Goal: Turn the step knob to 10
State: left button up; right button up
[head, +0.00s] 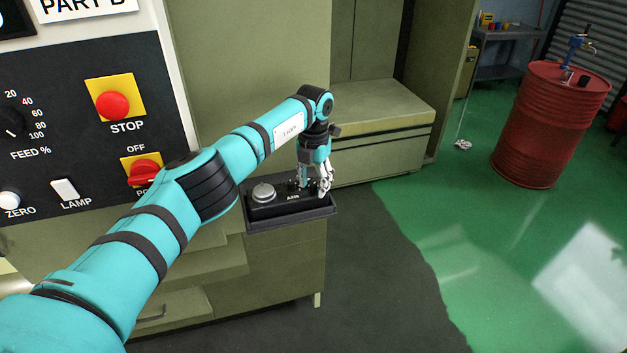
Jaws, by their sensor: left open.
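My left gripper (315,182) points down at the right part of a small black control box (258,211) on a ledge. Its fingers are open. They are at the box's right end, and I cannot tell whether they touch anything on it. The box has a round silver dial (263,192) at its left and small white lettering at its front. The step knob cannot be made out; the fingers cover part of the box top. No step setting can be read. My right gripper is not in view.
A large black panel (60,120) on the left carries a red STOP button (112,106), a red switch (142,173), a feed dial (12,122) and a lamp switch (65,190). A red drum (550,125) stands far right. The green floor between is mostly clear.

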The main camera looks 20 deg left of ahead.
pick_arm(q)
grip_shut()
jog(key=shift+f+m+b, duration=0.15)
jog(key=shift+m+b, duration=0.25)
jog(key=shift+b, duration=0.25)
jog(key=m+b, duration=0.2)
jog(key=b, duration=0.1)
jog(key=shift+m, duration=0.4)
jog(key=shift+m+b, duration=0.6)
jog(key=shift+m, duration=0.6)
jog(key=shift+m+b, duration=0.35)
jog(key=shift+m, duration=1.05)
